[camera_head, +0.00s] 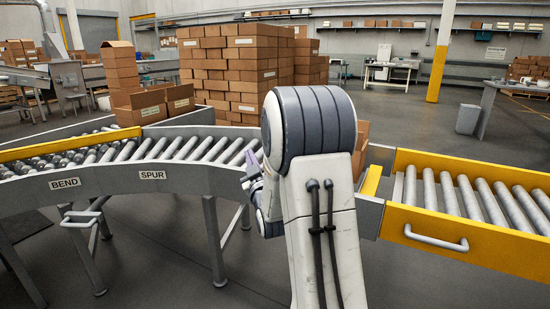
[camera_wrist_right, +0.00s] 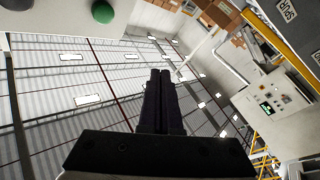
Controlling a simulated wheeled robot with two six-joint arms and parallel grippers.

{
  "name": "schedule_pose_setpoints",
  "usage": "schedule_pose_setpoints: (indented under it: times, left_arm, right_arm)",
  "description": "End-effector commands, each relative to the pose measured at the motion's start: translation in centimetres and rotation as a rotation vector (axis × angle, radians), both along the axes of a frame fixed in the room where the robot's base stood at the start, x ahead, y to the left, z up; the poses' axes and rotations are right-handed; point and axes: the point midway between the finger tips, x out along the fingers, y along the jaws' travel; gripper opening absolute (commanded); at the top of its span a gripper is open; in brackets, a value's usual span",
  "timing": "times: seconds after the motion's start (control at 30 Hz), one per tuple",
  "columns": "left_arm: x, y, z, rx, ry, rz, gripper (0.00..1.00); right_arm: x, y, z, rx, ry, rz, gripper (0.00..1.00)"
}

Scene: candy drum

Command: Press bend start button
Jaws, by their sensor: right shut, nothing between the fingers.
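A green round button (camera_wrist_right: 103,12) shows on a pale panel at the top left of the right wrist view. A dark round part (camera_wrist_right: 15,4) is cut off at the top left corner. I cannot tell whether the green button is the bend start button. The BEND label (camera_head: 65,183) is on the curved conveyor's side in the head view. My right gripper (camera_head: 252,165) is beside the SPUR end of this conveyor, partly hidden by my own arm. In the right wrist view the right gripper (camera_wrist_right: 160,75) is shut and empty, apart from the green button. My left gripper is out of view.
The SPUR label (camera_head: 152,175) is right of BEND. A yellow-sided roller conveyor (camera_head: 460,250) stands at the right. Stacked cartons (camera_head: 235,60) stand behind the conveyors. A grey box with a lit display (camera_wrist_right: 270,108) shows at the right of the wrist view.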

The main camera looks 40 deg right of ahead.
Motion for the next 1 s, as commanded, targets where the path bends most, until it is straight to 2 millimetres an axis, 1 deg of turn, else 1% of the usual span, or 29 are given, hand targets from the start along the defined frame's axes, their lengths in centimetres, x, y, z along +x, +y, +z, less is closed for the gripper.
schedule_pose_setpoints:
  times: [0.03, 0.1, 0.23, 0.47, 0.6, 0.77, 1.0]
  left_arm:
    - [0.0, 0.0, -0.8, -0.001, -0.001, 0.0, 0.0]
    - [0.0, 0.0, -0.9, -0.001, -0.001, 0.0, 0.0]
    - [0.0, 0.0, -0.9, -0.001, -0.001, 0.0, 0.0]
    - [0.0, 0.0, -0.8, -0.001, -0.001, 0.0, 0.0]
    - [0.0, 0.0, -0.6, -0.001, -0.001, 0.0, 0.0]
    - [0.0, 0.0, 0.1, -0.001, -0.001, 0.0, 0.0]
    - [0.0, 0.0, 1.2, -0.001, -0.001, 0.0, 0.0]
  right_arm:
    - [-0.5, -1.0, -0.5, -0.019, -0.025, -0.021, 0.0]
    - [-0.9, -1.8, -0.2, -0.038, -0.048, -0.036, 0.0]
    - [-1.1, -2.0, 0.1, -0.049, -0.063, -0.041, 0.0]
    - [-1.1, -2.0, 0.2, -0.047, -0.062, -0.04, 0.0]
    - [-0.8, -2.5, 0.3, -0.046, -0.062, -0.041, 0.0]
    - [-0.2, -4.1, 0.3, -0.046, -0.06, -0.042, 0.0]
    - [1.1, -7.4, 0.3, -0.046, -0.06, -0.042, 0.0]
